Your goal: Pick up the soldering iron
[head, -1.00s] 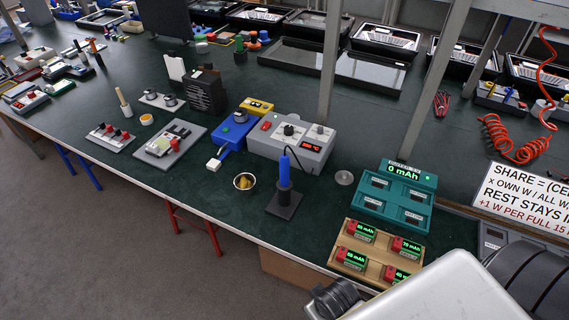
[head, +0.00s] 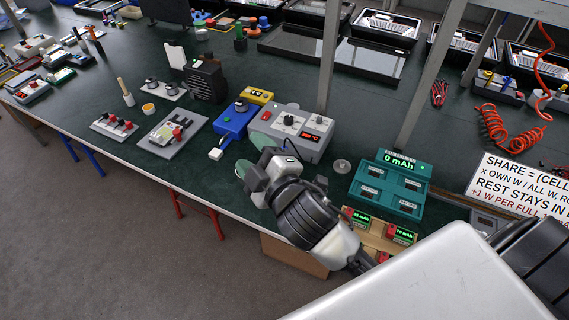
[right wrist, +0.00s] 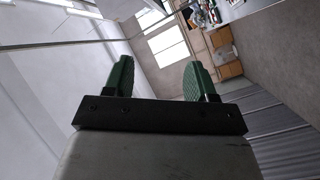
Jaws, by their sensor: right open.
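The soldering iron, blue-handled and upright in a dark stand in the earlier head frame, is now hidden behind my right gripper and wrist. Only a bit of its black cable (head: 294,149) shows beside the grey soldering station (head: 316,147). My right gripper (head: 251,154) is over the front of the bench, its green fingers spread apart. In the right wrist view the right gripper (right wrist: 158,70) is open with nothing between the fingers. That view looks toward walls and windows, not the iron. My left gripper is not in view.
The teal charger (head: 389,185) and the wooden battery tray (head: 352,229) are right of my right arm. The blue device (head: 233,120) and a grey board (head: 171,137) are to the left. A metal shelf post (head: 327,60) rises behind the station.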

